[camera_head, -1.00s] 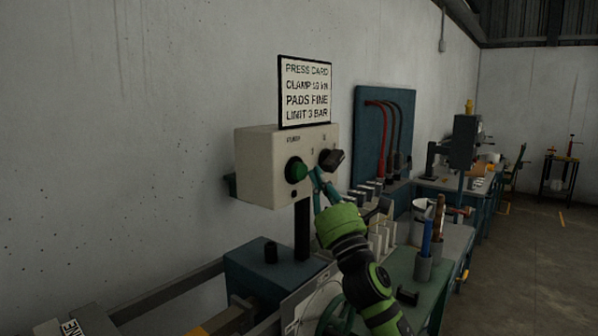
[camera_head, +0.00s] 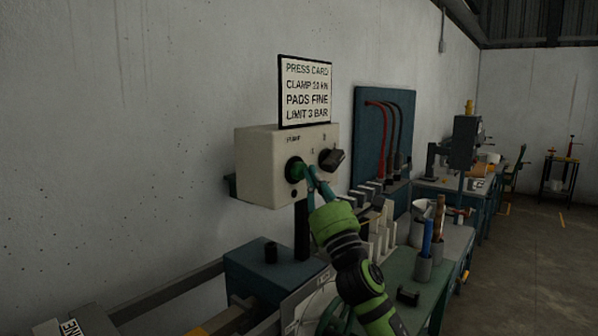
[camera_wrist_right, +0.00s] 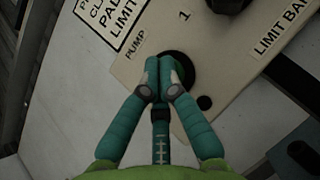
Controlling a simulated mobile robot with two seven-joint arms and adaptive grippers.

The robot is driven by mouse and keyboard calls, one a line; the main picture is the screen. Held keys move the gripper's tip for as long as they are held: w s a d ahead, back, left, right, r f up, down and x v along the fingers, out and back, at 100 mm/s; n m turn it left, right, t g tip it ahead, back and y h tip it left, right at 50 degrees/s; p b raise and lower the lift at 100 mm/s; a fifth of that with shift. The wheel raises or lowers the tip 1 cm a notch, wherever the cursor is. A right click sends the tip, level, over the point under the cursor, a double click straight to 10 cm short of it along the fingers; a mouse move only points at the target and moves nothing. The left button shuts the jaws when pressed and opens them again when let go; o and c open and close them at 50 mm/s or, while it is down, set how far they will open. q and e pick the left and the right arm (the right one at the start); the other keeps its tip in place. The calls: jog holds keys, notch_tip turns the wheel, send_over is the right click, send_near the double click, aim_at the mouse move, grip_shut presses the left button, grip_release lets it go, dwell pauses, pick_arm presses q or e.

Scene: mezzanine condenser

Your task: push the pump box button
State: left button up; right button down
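I cannot tell whether the fingertips touch the button. My left gripper is not in view.
A press card sign (camera_head: 305,92) stands on top of the box. Below is a dark teal block (camera_head: 262,278). A green bench (camera_head: 425,295) with cups and tools is to the right. A blue hose panel (camera_head: 366,140) is on the wall behind.

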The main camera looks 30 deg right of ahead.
jog(key=shift+w+a, duration=0.15)
jog(key=shift+w, duration=0.2)
dwell(0.4)
jog(key=shift+s, duration=0.1)
jog(key=shift+s+d, duration=0.2)
jog(key=shift+s, duration=0.25)
jog(key=shift+s+d, duration=0.2)
jog(key=shift+s, duration=0.25)
jog(key=shift+s+d+p, duration=0.15)
jog(key=shift+s+d, duration=0.25)
jog(key=shift+s, duration=0.5)
jog(key=shift+s+d+p, duration=0.1)
jog(key=shift+s+d, duration=0.25)
jog(key=shift+s, duration=0.6)
jog(key=shift+s+d+p, duration=0.15)
jog(key=shift+s+d, duration=0.25)
jog(key=shift+s, duration=0.5)
